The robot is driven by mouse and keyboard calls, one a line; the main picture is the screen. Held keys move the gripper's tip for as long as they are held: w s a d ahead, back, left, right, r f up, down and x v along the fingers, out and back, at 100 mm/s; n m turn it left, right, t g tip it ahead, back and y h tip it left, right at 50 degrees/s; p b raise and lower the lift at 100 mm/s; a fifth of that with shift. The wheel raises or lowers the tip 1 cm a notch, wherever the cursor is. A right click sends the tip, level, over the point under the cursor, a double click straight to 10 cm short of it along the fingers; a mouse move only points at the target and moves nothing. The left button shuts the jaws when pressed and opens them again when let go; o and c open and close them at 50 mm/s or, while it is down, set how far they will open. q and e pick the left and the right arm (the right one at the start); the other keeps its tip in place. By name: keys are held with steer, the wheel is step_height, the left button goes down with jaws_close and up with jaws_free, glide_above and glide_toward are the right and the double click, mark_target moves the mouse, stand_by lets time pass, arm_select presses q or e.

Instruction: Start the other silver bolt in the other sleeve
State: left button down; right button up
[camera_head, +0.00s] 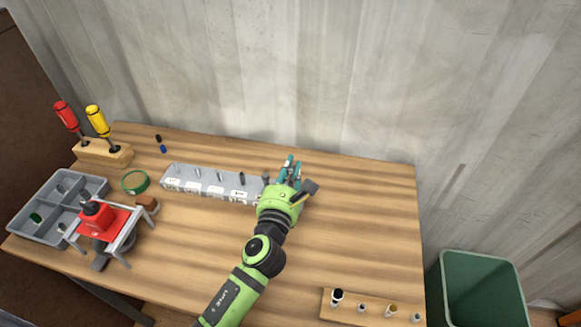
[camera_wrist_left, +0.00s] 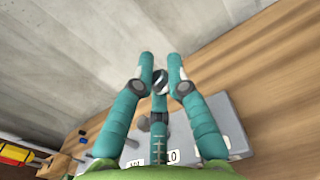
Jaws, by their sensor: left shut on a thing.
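My left gripper (camera_head: 291,166) is above the right end of the grey labelled rack (camera_head: 205,193), with its teal fingers pointing toward the wall. In the left wrist view its fingers (camera_wrist_left: 160,72) are shut on a small round metallic piece, which looks like the silver bolt (camera_wrist_left: 160,80); the fingers partly hide it. Several small pegs or bolts stand upright along the rack, and the arm covers the rack's right end. I cannot tell which of them is a sleeve. My right gripper is not in view.
A wooden strip (camera_head: 350,313) with several small upright parts lies at the front right. A red device on a stand (camera_head: 97,215), a grey divided tray (camera_head: 75,206), a green ring (camera_head: 135,181) and a screwdriver block (camera_head: 103,154) are at the left. The table's right half is mostly clear.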

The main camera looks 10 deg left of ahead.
mark_target(290, 179)
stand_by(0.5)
arm_select(q)
steer(key=shift+p, duration=0.4)
stand_by(0.5)
steer(key=shift+f+b, duration=1.6)
steer(key=shift+f, duration=0.15)
stand_by(0.4)
steer(key=c, duration=1.2)
jaws_free()
steer(key=shift+o, duration=0.2)
step_height(290, 179, up, 6)
steer(key=p, duration=0.7)
steer(key=shift+r, duration=0.1)
